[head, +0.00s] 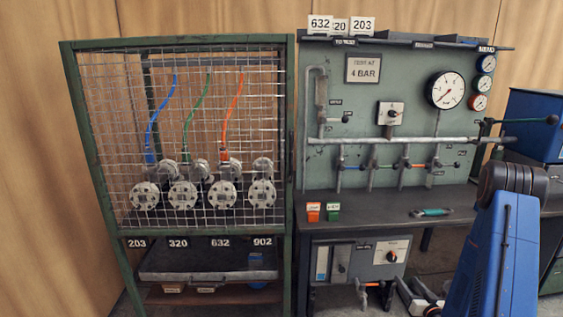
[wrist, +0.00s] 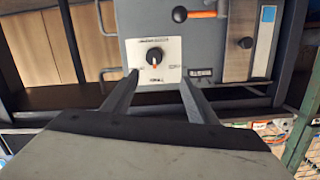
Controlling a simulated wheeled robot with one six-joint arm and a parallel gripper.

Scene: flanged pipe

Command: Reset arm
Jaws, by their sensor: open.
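My gripper (wrist: 158,82) shows in the wrist view with its two grey fingers apart and nothing between them. The fingertips point at a white dial plate (wrist: 170,75) with a black rotary knob (wrist: 154,56) on a grey control box (wrist: 206,53). I cannot tell how far the fingertips are from the plate. The wrist view looks upside down. The same box (head: 341,274) and knob (head: 391,257) appear under the bench in the head view.
A dark bench (head: 457,204) carries a teal-handled tool (head: 431,212), an orange block (head: 313,212) and a green block (head: 333,212). A green panel (head: 345,103) with pipes and gauges stands behind.

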